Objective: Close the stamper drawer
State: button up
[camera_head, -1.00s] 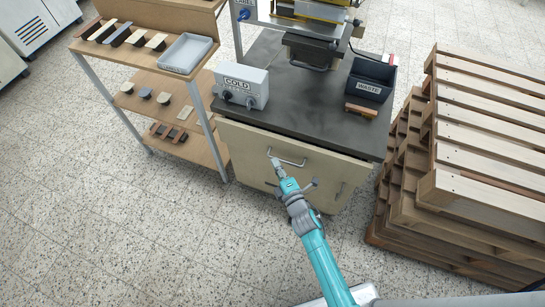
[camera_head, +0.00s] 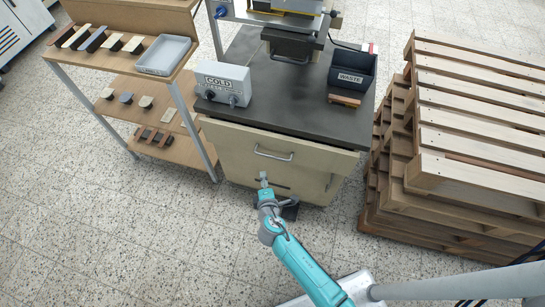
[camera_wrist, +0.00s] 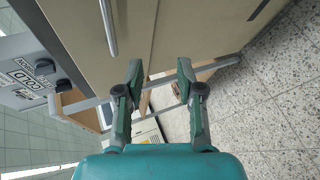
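The stamper drawer (camera_head: 235,146) is the pale wooden front under the dark worktop, with a metal bar handle (camera_head: 273,155). Its front stands out past the cabinet panel below, so it looks slightly open; the depth of the gap is hard to judge. In the wrist view the handle (camera_wrist: 108,28) is at the upper left, outside the fingers. My gripper (camera_head: 263,177) is just below the handle in the head view, in front of the lower panel. In the wrist view my gripper (camera_wrist: 161,71) has its fingers apart with nothing between them.
The stamping press (camera_head: 290,40), grey COLD box (camera_head: 222,83) and black WASTE bin (camera_head: 352,72) stand on the worktop (camera_head: 285,100). A wooden shelf (camera_head: 115,75) stands left, stacked pallets (camera_head: 470,130) right. Speckled floor (camera_head: 110,230) at the front left is clear.

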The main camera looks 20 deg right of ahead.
jog(key=m+h, duration=0.1)
jog(key=h, duration=0.1)
jog(key=m+h, duration=0.4)
send_near(273, 157)
jog(key=x, duration=1)
jog(key=shift+w+f, duration=0.2)
jog(key=shift+f, duration=0.05)
grip_shut()
